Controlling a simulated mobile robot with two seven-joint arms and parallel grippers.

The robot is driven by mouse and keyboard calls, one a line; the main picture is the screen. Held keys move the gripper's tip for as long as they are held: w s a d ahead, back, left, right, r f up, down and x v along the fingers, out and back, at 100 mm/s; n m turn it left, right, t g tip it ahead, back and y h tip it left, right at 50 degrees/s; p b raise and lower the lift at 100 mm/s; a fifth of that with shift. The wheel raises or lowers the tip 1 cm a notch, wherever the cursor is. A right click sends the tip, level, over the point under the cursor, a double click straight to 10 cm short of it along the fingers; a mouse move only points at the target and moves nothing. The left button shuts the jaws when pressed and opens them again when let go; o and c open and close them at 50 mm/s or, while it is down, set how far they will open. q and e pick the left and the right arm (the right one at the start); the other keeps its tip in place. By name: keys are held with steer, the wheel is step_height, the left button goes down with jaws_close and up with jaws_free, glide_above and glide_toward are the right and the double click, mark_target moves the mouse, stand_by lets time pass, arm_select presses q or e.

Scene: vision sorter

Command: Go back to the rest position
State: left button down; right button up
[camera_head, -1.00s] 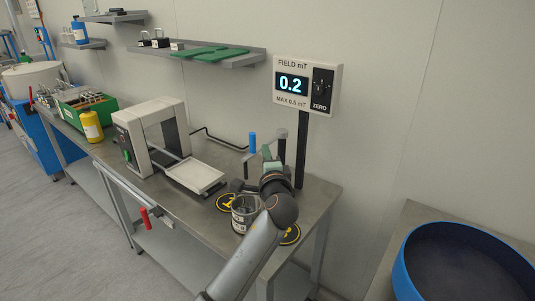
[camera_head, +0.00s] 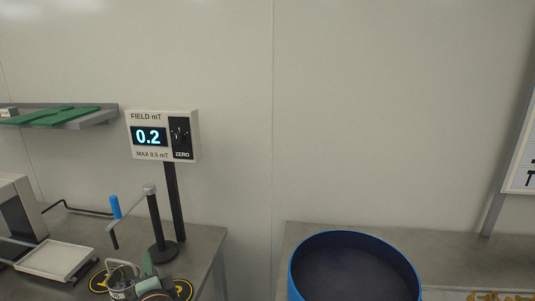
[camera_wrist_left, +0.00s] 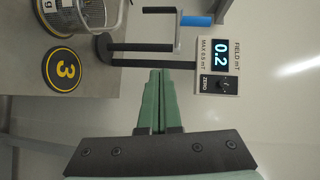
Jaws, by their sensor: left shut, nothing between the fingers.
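My left gripper (camera_head: 149,266) shows at the bottom left of the head view, partly cut off by the lower edge. In the left wrist view its green fingers (camera_wrist_left: 153,100) are together with nothing between them. The fingers are near a mesh basket (camera_head: 120,282) on the metal table (camera_head: 205,245), apart from it in the wrist view. The basket also shows at the top left of the wrist view (camera_wrist_left: 85,15). My right gripper is not in view.
A field meter (camera_head: 162,136) reading 0.2 stands on a post. A probe stand (camera_head: 156,225) with a blue-handled probe (camera_head: 115,207) is beside it. A white tray (camera_head: 55,260) lies left. A blue round tub (camera_head: 355,240) is on the right. A round pad marked 3 (camera_wrist_left: 63,69) lies beside the basket.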

arm_select(q)
steer(key=s+d+f+g+h, duration=0.1)
steer(key=s+d+f+h, duration=0.1)
steer(key=f, duration=0.4)
steer(key=s+d+f+h, duration=0.2)
steer(key=f+h, duration=0.1)
steer(key=f, duration=0.4)
steer(key=s+d+f+n+g+h, duration=0.2)
steer(key=s+d+f+n+h, duration=0.1)
steer(key=s+f, duration=0.5)
steer(key=s+d+f+n+g+h, duration=0.2)
steer(key=s+d+f+n+h, duration=0.1)
steer(key=s+f, duration=0.6)
steer(key=s+d+n, duration=0.1)
steer(key=s+n, duration=0.1)
steer(key=shift+s+d+f+n+p, duration=0.15)
steer(key=shift+s+f+n+p, duration=0.15)
steer(key=shift+s+p, duration=0.1)
stand_by(1.6)
